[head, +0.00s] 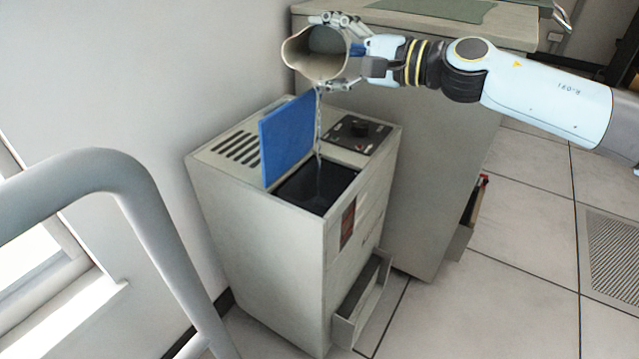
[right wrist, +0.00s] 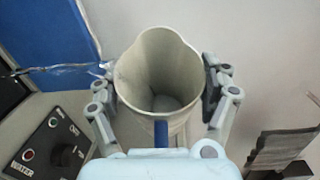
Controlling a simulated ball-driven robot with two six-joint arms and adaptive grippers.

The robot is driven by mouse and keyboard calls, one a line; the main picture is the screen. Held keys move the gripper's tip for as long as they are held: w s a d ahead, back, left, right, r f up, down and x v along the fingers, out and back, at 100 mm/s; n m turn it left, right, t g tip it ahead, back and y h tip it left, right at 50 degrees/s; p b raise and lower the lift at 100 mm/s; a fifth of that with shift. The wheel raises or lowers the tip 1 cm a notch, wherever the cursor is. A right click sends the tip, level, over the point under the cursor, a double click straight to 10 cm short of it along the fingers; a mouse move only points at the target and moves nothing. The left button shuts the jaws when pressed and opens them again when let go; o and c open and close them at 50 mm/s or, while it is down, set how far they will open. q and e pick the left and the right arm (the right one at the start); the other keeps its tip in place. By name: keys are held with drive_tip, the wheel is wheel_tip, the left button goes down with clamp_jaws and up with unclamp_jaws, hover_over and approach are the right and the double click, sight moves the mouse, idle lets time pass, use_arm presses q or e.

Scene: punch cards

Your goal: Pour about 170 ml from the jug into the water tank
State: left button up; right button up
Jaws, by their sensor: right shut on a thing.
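The cream jug (head: 318,66) is tipped high above the water tank (head: 312,190), its mouth turned toward the head camera. A thin stream of water (head: 318,125) falls from it into the tank's dark opening, beside the raised blue lid (head: 287,138). My right gripper (head: 335,52) is shut on the jug, with its fingers on both sides of the body. The right wrist view shows the jug (right wrist: 158,60) between the fingers and the stream (right wrist: 50,70) running off to the left. The level in the tank cannot be read. My left gripper is out of view.
The tank is in a grey cabinet (head: 255,235) with a knob panel (head: 358,133) beside the opening and an open drawer (head: 362,305) low in front. A taller cabinet (head: 440,150) stands behind. A grey tubular rail (head: 140,190) crosses the near left.

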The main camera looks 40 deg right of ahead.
sight(341, 34)
drive_tip(key=r+p, duration=0.2)
drive_tip(key=p, duration=0.1)
drive_tip(key=w+m+p, duration=0.1)
drive_tip(key=shift+d+r+p, duration=0.25)
drive_tip(key=shift+r+p, duration=0.1)
drive_tip(key=shift+r, duration=0.05)
drive_tip(key=m+g+p, duration=0.1)
drive_tip(key=p, duration=0.2)
drive_tip(key=w+r+m+g+p, duration=0.1)
drive_tip(key=m+p, duration=0.1)
drive_tip(key=p, duration=0.1)
drive_tip(key=shift+d+r+y, duration=0.15)
drive_tip(key=shift+d+y, duration=0.15)
drive_tip(key=shift+f+m, duration=0.3)
drive_tip(key=shift+f, duration=0.05)
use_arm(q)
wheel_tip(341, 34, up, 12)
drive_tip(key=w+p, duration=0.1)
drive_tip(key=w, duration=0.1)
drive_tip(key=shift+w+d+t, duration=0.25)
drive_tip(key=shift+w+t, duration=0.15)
use_arm(e)
drive_tip(key=shift+r+g, duration=0.4)
drive_tip(key=shift+r, duration=0.1)
